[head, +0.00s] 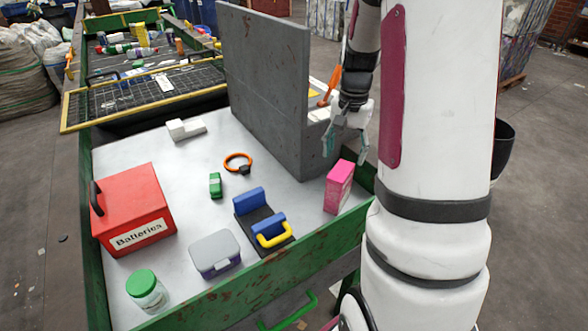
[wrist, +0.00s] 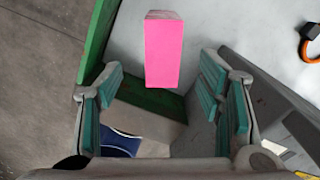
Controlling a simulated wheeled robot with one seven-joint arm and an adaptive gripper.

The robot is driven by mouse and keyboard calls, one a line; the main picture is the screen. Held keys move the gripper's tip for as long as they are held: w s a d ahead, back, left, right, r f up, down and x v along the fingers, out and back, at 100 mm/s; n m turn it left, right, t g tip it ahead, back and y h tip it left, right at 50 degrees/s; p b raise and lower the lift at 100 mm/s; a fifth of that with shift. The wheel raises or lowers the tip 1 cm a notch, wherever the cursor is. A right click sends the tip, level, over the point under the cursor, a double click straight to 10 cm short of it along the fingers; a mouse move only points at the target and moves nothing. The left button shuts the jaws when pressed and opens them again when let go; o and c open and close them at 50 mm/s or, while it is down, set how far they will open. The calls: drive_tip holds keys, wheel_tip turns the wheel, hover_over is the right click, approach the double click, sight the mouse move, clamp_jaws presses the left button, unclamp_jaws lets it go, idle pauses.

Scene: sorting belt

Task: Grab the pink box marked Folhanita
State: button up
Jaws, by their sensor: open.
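The pink box (head: 339,187) stands upright on the metal table top near its right front corner, by the green edge. Its side has small print that I cannot read. In the wrist view the pink box (wrist: 164,52) shows a plain pink face, beyond the fingertips and roughly between them. My gripper (head: 347,147) is above and slightly behind the box in the head view. In the wrist view my gripper (wrist: 163,95) has its teal-padded fingers spread wide with nothing between them. The box and the fingers appear apart.
A grey upright panel (head: 262,75) stands just left of my gripper. A green rim (head: 250,283) edges the table. A blue clamp with a yellow handle (head: 265,220), a grey container (head: 214,252), a jar (head: 146,290) and a red Batteries box (head: 134,212) stand left of the pink box.

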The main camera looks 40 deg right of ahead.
sight(338, 190)
drive_tip(key=shift+w+d+f, duration=0.2)
drive_tip(key=shift+d+f, duration=0.05)
drive_tip(key=shift+f, duration=0.15)
drive_tip(key=shift+w+f, duration=0.1)
drive_tip(key=shift+f, duration=0.25)
wheel_tip(338, 190, down, 13)
drive_tip(key=shift+f+p, duration=0.1)
drive_tip(key=shift+p, duration=0.65)
drive_tip(key=c, duration=0.9)
